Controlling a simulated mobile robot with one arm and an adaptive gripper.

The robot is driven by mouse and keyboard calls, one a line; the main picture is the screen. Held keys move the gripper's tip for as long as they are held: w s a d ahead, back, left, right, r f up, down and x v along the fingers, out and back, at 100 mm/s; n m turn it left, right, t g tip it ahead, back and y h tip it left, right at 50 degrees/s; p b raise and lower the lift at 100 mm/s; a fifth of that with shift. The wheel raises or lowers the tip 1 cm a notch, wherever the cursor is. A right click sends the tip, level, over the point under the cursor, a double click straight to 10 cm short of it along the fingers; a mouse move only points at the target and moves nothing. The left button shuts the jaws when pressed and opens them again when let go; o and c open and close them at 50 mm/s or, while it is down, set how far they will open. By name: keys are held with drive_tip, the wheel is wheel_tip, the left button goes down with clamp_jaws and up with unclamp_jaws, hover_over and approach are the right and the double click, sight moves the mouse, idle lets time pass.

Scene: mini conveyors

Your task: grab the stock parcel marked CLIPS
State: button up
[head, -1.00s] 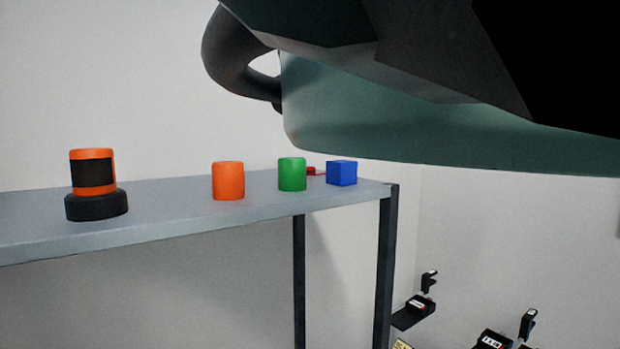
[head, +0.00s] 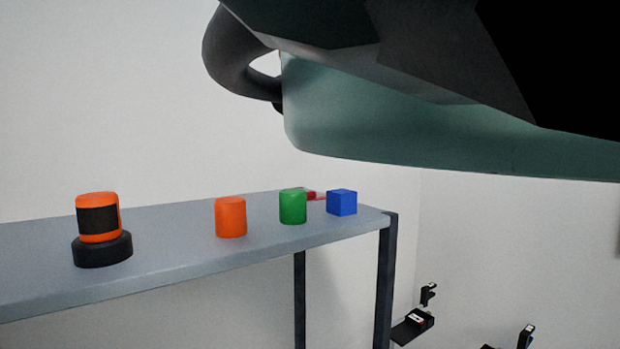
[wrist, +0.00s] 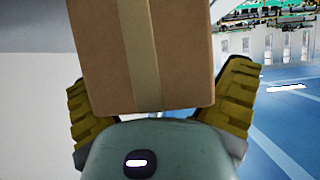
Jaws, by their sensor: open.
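In the wrist view a brown cardboard box (wrist: 108,55) with a paler tape strip fills the upper middle. No writing shows on the side I see, so I cannot tell whether it is the parcel marked CLIPS. My gripper (wrist: 158,98) is open, with one ribbed yellow finger on each side of the box. I cannot tell whether either finger touches it. The upper part of the box runs out of the picture. The head view shows neither the box nor my fingers; only part of my own arm covers its upper right.
In the head view a grey table (head: 165,262) holds an orange-and-black device (head: 98,220), an orange cylinder (head: 230,217), a green cylinder (head: 293,206), a blue cube (head: 341,203) and a small red thing (head: 314,195). Small black stands (head: 413,325) show at the lower right.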

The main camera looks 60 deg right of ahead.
drive_tip(key=shift+c, duration=0.2)
drive_tip(key=c, duration=1.3)
